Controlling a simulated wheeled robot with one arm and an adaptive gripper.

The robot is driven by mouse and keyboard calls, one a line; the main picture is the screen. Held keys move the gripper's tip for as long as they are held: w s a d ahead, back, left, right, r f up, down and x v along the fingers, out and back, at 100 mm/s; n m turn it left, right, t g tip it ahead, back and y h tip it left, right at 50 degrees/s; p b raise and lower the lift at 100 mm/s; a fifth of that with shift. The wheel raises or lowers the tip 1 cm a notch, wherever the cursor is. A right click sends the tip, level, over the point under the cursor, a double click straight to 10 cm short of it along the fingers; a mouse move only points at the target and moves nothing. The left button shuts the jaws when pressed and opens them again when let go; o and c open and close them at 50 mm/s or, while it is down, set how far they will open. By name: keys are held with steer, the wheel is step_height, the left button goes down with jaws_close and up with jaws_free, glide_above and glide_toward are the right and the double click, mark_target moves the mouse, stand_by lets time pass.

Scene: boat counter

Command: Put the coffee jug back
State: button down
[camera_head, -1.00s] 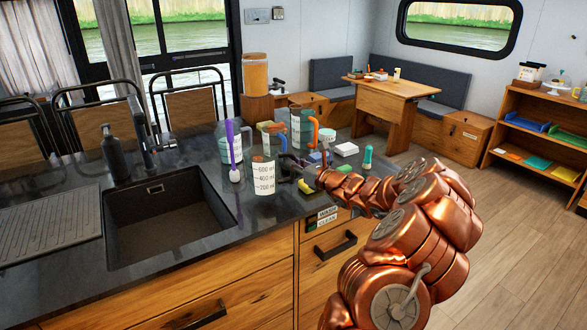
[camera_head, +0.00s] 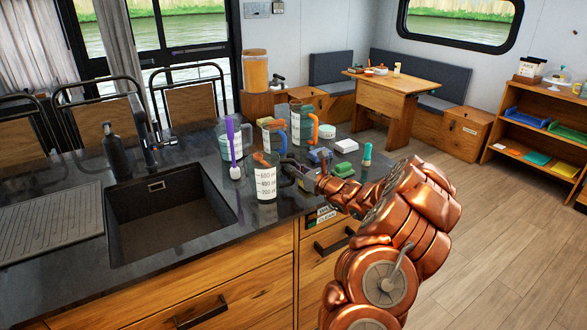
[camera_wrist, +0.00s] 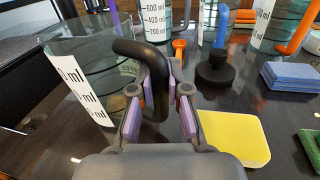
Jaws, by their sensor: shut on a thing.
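A clear measuring jug with a black handle (camera_head: 264,185) is at the counter's front edge, right of the sink, in the head view. It also shows at the left of the wrist view (camera_wrist: 85,85), leaning in that picture. My gripper (camera_wrist: 157,105) is shut on its black handle, the handle between the two purple-padded fingers. In the head view my gripper (camera_head: 301,178) is just right of the jug. I cannot tell whether the jug's base touches the counter.
A yellow sponge (camera_wrist: 235,137), black knobbed disc (camera_wrist: 215,75) and blue sponges (camera_wrist: 292,76) lie right of the handle. The sink (camera_head: 165,215) is left.

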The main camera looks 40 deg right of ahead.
steer(key=shift+f, duration=0.15)
steer(key=c, duration=1.2)
jaws_free()
steer(key=shift+o, duration=0.2)
steer(key=shift+r, duration=0.2)
steer(key=s+d+b, duration=0.1)
steer(key=s+b, duration=0.1)
steer(key=s, duration=1)
steer(key=shift+d+b, duration=0.25)
steer(key=shift+b, duration=0.05)
steer(key=shift+f, duration=0.1)
